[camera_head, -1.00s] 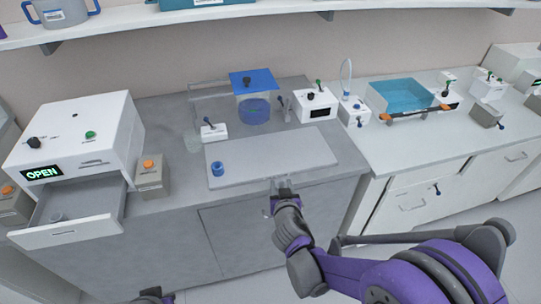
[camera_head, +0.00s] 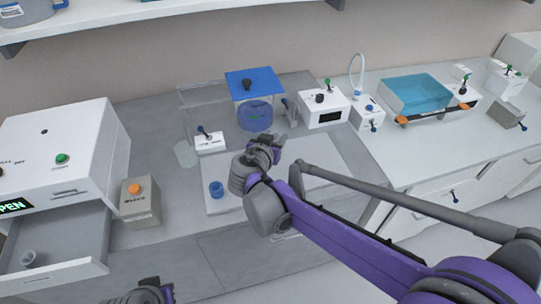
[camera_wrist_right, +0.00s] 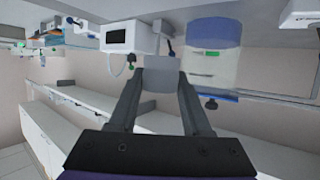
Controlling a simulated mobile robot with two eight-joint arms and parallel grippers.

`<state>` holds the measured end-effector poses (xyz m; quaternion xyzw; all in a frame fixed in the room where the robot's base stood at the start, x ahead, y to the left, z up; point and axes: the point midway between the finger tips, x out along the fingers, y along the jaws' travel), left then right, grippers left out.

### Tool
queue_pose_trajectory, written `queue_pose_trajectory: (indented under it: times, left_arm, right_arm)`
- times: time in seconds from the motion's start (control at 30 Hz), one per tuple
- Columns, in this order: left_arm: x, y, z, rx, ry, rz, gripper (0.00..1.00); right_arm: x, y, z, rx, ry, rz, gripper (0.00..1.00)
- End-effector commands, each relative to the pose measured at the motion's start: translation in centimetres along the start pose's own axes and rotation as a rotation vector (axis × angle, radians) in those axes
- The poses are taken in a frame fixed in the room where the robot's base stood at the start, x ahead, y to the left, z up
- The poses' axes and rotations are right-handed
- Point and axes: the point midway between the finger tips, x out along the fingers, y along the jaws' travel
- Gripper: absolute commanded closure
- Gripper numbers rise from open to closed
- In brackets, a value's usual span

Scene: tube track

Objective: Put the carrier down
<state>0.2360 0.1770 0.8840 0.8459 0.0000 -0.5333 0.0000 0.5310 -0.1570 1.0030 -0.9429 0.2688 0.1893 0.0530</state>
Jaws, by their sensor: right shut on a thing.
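My right gripper (camera_head: 266,150) is over the pale mat (camera_head: 322,178) on the grey counter, in front of the blue-lidded chamber. In the right wrist view its two fingers (camera_wrist_right: 160,82) are shut on a small plain grey piece (camera_wrist_right: 161,74), which I take to be the carrier. In the head view the wrist and fingers hide the carrier, and its height over the mat cannot be told. A small blue ring-shaped piece (camera_head: 216,189) stands on the mat's left part. My left gripper (camera_head: 150,292) shows only partly at the bottom edge; its fingers are unclear.
The chamber with a blue lid (camera_head: 254,84) stands behind the gripper, beside a white box with a dark display (camera_head: 325,107). A white device with an open drawer (camera_head: 55,262) and a grey box with an orange button (camera_head: 140,205) are at left. A teal-topped bath (camera_head: 417,95) is at right.

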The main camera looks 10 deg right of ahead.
Motion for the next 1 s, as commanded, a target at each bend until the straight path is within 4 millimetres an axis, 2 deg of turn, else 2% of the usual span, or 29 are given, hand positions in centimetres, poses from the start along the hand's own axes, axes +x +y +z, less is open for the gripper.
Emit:
queue_pose_trajectory:
  times: [0.23, 0.47, 0.7, 1.0]
  left_arm:
    - [0.7, 0.0, 0.6, 0.0, -0.003, 0.0, 1.0]
    - [0.9, 0.0, 0.7, 0.0, -0.004, 0.0, 1.0]
    - [1.4, 0.0, 1.0, 0.0, -0.006, 0.0, 1.0]
    - [1.4, 0.0, 1.0, 0.0, -0.006, 0.0, 1.0]
  right_arm:
    - [1.8, 0.0, 4.3, -0.001, -0.001, 0.0, 1.0]
    - [2.5, 0.0, 6.0, -0.001, 0.0, 0.0, 1.0]
    - [3.7, 0.0, 8.9, -0.001, 0.0, -0.001, 1.0]
    - [3.8, 0.0, 9.1, -0.001, 0.0, -0.001, 1.0]
